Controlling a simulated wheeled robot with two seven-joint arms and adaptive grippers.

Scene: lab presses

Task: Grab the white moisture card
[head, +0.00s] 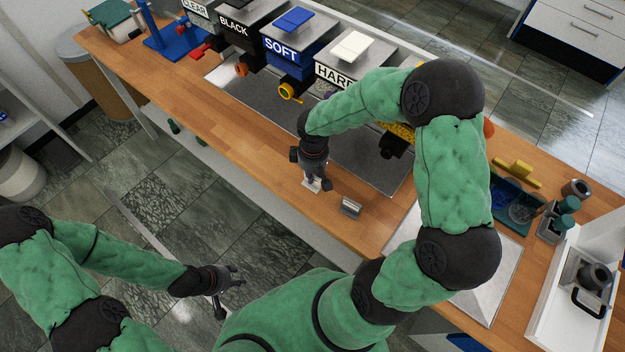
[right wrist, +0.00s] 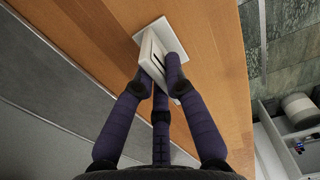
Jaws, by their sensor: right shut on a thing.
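The white moisture card (head: 311,185) shows as a small white patch under my right gripper (head: 318,184), over the wooden bench top. In the right wrist view the fingers of my right gripper (right wrist: 160,78) are shut on a white upright piece (right wrist: 150,48). A flat white square part (right wrist: 172,36) shows just beyond the fingertips. I cannot tell whether the card touches the bench. The fingers hide part of it. My left gripper (head: 230,290) is open and empty, over the floor in front of the bench.
A small grey metal block (head: 349,206) stands right of my right gripper. Presses labelled BLACK (head: 243,27), SOFT (head: 290,45) and HARD (head: 335,75) line the back. A blue-green tray (head: 515,205) and a white box (head: 560,320) are at the right.

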